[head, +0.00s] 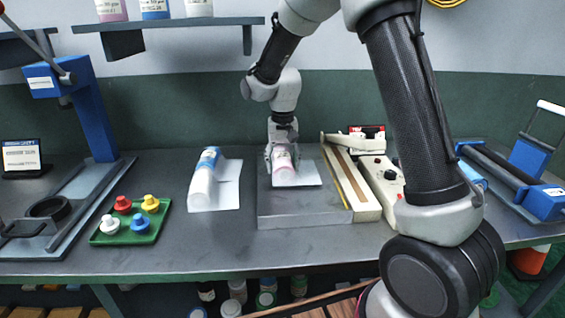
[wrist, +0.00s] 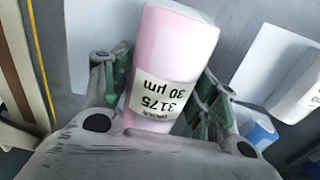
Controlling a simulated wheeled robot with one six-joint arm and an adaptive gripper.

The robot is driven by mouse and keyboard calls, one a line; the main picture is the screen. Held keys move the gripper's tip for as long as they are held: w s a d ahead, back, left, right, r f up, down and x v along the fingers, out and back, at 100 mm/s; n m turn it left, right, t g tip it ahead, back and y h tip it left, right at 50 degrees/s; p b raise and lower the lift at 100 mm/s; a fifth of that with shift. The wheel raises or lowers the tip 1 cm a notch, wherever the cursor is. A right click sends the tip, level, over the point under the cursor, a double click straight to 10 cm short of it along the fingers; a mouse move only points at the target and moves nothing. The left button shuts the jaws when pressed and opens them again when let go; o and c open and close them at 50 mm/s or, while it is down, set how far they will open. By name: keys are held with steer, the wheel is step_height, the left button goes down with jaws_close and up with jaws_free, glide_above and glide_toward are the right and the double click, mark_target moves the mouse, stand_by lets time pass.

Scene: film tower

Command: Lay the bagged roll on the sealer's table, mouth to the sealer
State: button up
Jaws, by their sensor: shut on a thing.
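A pink roll (head: 284,167) with a pale end is in my gripper (head: 281,153), at the back of the grey raised table (head: 300,208) beside the sealer (head: 349,182). A white flat sheet, seemingly its bag (head: 309,174), spreads to its right. In the wrist view the roll (wrist: 180,50) shows a label reading 3175, 30 µm, between the green-grey fingers of my gripper (wrist: 157,85). The bag (wrist: 95,25) shows left of it there. I cannot tell whether the roll touches the table or where the bag's mouth is.
A blue-capped roll (head: 203,180) lies on another white sheet (head: 229,187) to the left. A green tray (head: 131,222) of coloured knobs and a blue press (head: 88,110) stand farther left. A control box (head: 383,178) adjoins the sealer. The table's front part is clear.

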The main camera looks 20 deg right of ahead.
steer(key=shift+f, duration=0.4)
steer(key=o, duration=1.3)
step_height(320, 180, up, 12)
steer(key=shift+f, duration=0.15)
steer(key=shift+s+d+r, duration=0.1)
steer(key=shift+r, duration=0.15)
steer(key=s+d+r+n+t, duration=0.1)
steer(key=s+d+r, duration=0.35)
steer(key=s, duration=0.25)
steer(key=s+d+r+t, duration=0.1)
steer(key=s+d+r, duration=0.35)
steer(key=s, duration=0.25)
steer(key=s+d+f, duration=0.1)
steer(key=s+d, duration=0.1)
steer(key=s, duration=0.3)
steer(key=s+d+t, duration=0.1)
steer(key=s, duration=0.4)
steer(key=s+d+f+n+t, duration=0.1)
steer(key=s+d, duration=0.1)
steer(key=s, duration=0.3)
steer(key=shift+s+d+f, duration=0.35)
steer(key=shift+s, duration=0.05)
